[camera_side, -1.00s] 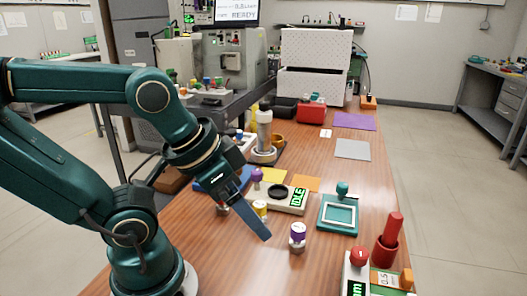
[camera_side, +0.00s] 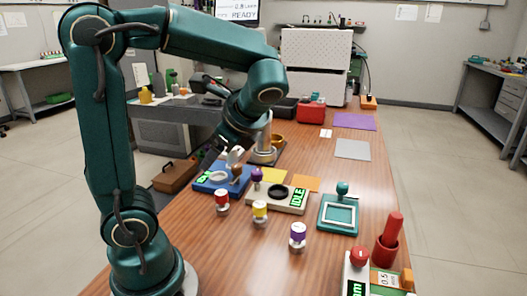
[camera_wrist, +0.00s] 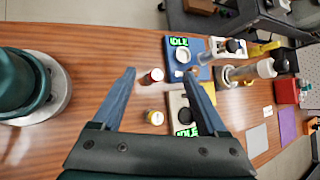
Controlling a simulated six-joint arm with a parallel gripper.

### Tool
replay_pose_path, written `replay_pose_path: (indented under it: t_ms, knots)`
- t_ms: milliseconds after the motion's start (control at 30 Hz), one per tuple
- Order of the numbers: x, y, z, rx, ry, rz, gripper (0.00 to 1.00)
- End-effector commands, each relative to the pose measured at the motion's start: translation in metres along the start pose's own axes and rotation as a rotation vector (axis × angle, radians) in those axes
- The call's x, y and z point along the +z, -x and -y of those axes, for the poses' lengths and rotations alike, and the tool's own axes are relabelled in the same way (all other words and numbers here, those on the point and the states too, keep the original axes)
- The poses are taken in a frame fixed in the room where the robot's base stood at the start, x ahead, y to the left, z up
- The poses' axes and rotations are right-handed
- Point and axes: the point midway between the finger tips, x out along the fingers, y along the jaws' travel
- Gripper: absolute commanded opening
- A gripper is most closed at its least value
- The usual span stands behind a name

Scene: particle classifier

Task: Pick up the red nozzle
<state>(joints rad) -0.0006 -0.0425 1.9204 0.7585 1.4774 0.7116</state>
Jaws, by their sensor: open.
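The red nozzle (camera_side: 222,199), a small cylinder with a red cap and pale base, stands upright on the wooden table. It is also visible in the wrist view (camera_wrist: 153,77), between the two blue fingers in the picture. My gripper (camera_wrist: 159,74) is open, with nothing between its fingers. In the side view my gripper (camera_side: 224,156) is above the table, farther back than the red nozzle and apart from it. A yellow-capped nozzle (camera_side: 260,210) and a purple-capped nozzle (camera_side: 298,235) stand to its right.
A blue device (camera_side: 212,182) and a pale device (camera_side: 293,200) reading IDLE stand behind the nozzles. A teal square frame (camera_side: 337,222) is farther right. A red-knobbed device (camera_side: 356,272) and a red cup (camera_side: 386,253) are at front right. The table's left front is clear.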

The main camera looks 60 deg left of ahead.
Motion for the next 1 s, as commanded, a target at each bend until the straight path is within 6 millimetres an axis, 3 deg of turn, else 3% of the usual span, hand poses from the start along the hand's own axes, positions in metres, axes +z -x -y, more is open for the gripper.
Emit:
replay_pose_path:
  t_ms: [367,833,1000]
  knots:
    - [0.025,-0.021,0.055,-0.026,-0.463,0.425,0.76]
    - [-0.053,-0.114,0.008,-0.024,-0.466,0.421,0.76]
    - [-0.074,-0.138,-0.003,-0.027,-0.46,0.419,0.76]
